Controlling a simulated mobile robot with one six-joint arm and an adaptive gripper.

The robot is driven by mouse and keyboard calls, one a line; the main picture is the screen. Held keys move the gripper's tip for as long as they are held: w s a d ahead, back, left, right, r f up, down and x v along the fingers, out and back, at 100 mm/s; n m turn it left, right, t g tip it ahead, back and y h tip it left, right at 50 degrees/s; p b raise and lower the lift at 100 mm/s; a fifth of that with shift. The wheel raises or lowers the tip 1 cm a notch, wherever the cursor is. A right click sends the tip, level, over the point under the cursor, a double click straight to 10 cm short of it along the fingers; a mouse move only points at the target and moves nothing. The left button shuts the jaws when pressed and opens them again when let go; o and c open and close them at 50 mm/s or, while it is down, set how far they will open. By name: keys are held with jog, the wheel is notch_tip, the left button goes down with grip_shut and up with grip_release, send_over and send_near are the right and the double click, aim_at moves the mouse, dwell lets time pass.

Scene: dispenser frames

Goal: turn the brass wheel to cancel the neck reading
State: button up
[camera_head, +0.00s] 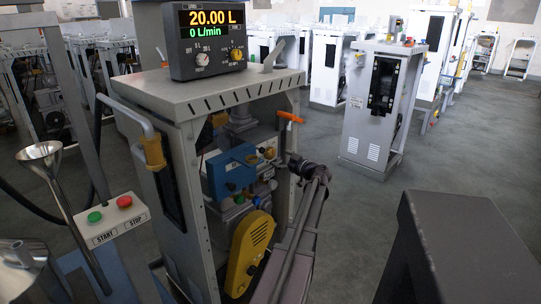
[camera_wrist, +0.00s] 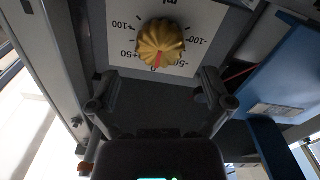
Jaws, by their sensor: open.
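The ribbed brass wheel (camera_wrist: 160,40) sits on a white dial plate (camera_wrist: 118,45) in the wrist view. The plate shows upside down, with marks from -100 through 0 to +100. A red line on the wheel points close to the 0 mark. My gripper (camera_wrist: 158,90) is open, its fingers spread apart on either side below the wheel in the picture, not touching it. In the head view my gripper (camera_head: 300,165) is partly inside the dispenser frame (camera_head: 185,190); I cannot clearly make out the wheel there. No neck scale is legible.
The display (camera_head: 208,40) on top reads 20.00 L and 0 L/min. A blue block (camera_head: 231,170), a yellow cover (camera_head: 250,252) and an orange lever (camera_head: 290,117) crowd the frame. A START/STOP box (camera_head: 114,219) and funnel (camera_head: 40,153) stand left.

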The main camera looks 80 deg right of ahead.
aim_at(272, 154)
jog(key=shift+x, duration=2.6)
jog(key=c, duration=1)
